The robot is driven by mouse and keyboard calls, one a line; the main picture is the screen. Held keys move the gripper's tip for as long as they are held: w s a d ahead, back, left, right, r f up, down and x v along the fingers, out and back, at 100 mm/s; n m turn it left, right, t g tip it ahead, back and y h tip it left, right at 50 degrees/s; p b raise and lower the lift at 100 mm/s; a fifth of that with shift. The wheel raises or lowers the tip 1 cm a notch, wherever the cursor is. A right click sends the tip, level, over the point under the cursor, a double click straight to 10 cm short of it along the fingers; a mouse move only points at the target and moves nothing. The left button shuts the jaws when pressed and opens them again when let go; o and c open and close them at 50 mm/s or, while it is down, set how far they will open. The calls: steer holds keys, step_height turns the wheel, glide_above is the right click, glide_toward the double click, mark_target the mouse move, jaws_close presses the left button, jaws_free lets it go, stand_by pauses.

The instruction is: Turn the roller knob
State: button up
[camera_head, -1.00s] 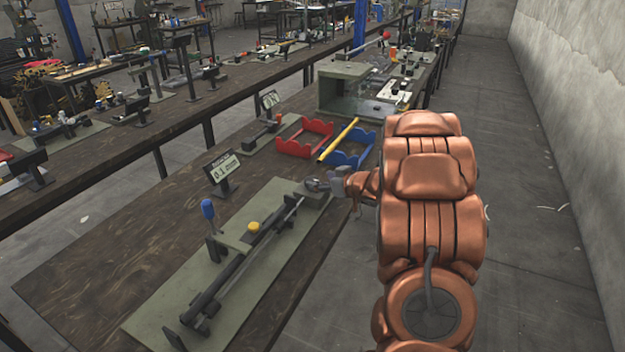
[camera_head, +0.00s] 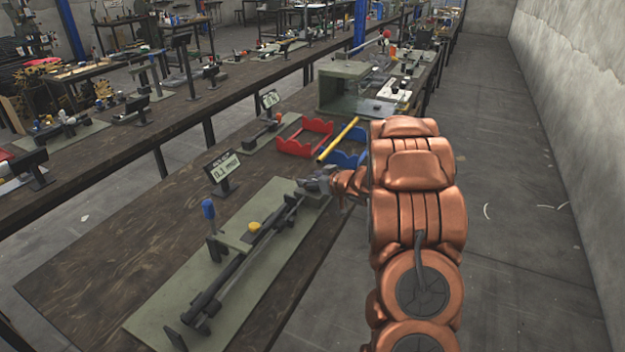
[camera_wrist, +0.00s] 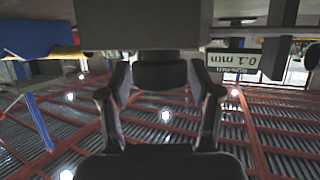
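The rivet press is a long dark bar (camera_head: 240,262) on a green base plate (camera_head: 165,305), with a blue-handled lever (camera_head: 208,210) and a yellow knob (camera_head: 255,226). My gripper (camera_head: 314,184) is at the far right end of the press in the head view. In the wrist view a short dark round knob (camera_wrist: 160,73), apparently the roller knob, sticks out below a grey block (camera_wrist: 145,25). My gripper's two fingers (camera_wrist: 161,85) stand open on either side of it, with narrow gaps visible. The knob is hidden behind my gripper in the head view.
A display (camera_head: 221,172) reading 0.1 mm stands left of the press. A red bin (camera_head: 304,137), a blue bin (camera_head: 346,158) and a yellow bar (camera_head: 338,138) lie beyond it. The wooden bench (camera_head: 100,255) is clear to the left, and the aisle floor is free to the right.

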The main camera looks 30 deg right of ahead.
steer(key=c, duration=0.9)
steer(key=shift+f+m+h+b, duration=0.15)
steer(key=shift+m+h+b, duration=0.25)
steer(key=shift+b, duration=0.65)
steer(key=shift+f+m+h+b, duration=0.15)
steer(key=shift+m+h+b, duration=0.3)
steer(key=shift+b, duration=0.55)
steer(key=m+h+b, duration=0.2)
steer(key=b, duration=0.4)
steer(key=shift+h, duration=0.25)
steer(key=m+h+b, duration=0.1)
steer(key=b, duration=0.2)
steer(key=m+h+b, duration=0.1)
steer(key=b, duration=0.3)
steer(key=shift+f+g, duration=0.2)
steer(key=shift+g, duration=0.1)
steer(key=m+g+h+b, duration=0.1)
steer(key=m+h+b, duration=0.1)
steer(key=b, duration=0.6)
steer(key=shift+r+m+h, duration=0.15)
steer(key=shift+m+h, duration=0.1)
steer(key=shift+h, duration=0.25)
steer(key=shift+r+m+h+b, duration=0.15)
steer(key=shift+m+h+b, duration=0.15)
steer(key=shift+b, duration=0.45)
steer(key=shift+r+m+g+b, duration=0.1)
steer(key=shift+m+g+b, duration=0.2)
steer(key=shift+g+b, duration=0.3)
